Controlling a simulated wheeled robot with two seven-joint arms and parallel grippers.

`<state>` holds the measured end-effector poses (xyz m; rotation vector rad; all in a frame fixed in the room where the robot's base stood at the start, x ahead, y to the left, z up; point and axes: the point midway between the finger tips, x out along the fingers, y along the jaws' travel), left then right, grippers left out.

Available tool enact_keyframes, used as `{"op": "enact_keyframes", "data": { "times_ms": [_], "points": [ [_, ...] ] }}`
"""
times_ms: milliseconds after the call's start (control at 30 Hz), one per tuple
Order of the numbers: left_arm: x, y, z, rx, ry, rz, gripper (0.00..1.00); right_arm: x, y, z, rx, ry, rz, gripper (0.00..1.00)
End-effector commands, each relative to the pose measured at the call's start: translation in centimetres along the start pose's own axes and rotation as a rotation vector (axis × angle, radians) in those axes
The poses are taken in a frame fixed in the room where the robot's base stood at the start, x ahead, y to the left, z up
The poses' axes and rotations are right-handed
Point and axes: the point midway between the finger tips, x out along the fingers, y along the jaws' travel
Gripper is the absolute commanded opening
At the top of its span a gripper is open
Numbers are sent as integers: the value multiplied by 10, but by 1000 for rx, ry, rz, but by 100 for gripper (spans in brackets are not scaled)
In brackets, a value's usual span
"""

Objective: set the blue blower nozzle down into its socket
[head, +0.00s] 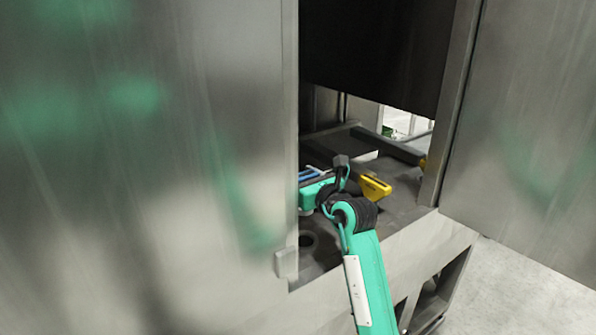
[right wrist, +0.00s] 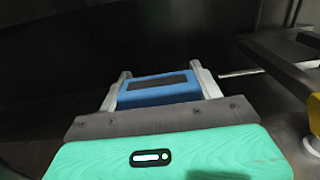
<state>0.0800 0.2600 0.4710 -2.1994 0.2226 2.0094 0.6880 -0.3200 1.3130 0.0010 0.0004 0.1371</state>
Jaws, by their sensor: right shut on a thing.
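The blue blower nozzle (right wrist: 157,89) is between the two fingers of my right gripper (right wrist: 163,82) in the right wrist view. The gripper is shut on it, and a dark strip runs along the nozzle's top. In the head view a sliver of the blue nozzle (head: 311,174) shows beside the steel panel, with my green right wrist next to it. A dark round hole (head: 307,240), possibly a socket, is in the floor of the opening, nearer the front than the gripper. The nozzle's lower end is hidden. My left gripper is not in view.
A large steel panel (head: 150,150) covers the left of the head view and another steel panel (head: 530,130) stands at right. A yellow-ended part (head: 375,187) and a dark frame (head: 390,146) lie inside the opening, to the right of my gripper.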

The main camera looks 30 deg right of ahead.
Motion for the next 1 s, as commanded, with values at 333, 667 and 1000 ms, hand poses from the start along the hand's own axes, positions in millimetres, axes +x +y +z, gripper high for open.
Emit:
{"op": "enact_keyframes", "data": {
  "times_ms": [333,667,1000],
  "points": [
    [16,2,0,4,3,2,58,0,0,-19,1,0,0,38],
    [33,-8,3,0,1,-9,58,0,0,-39,0,-1,0,38],
    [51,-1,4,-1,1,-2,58,0,0,-59,0,-1,0,38]
  ]
}}
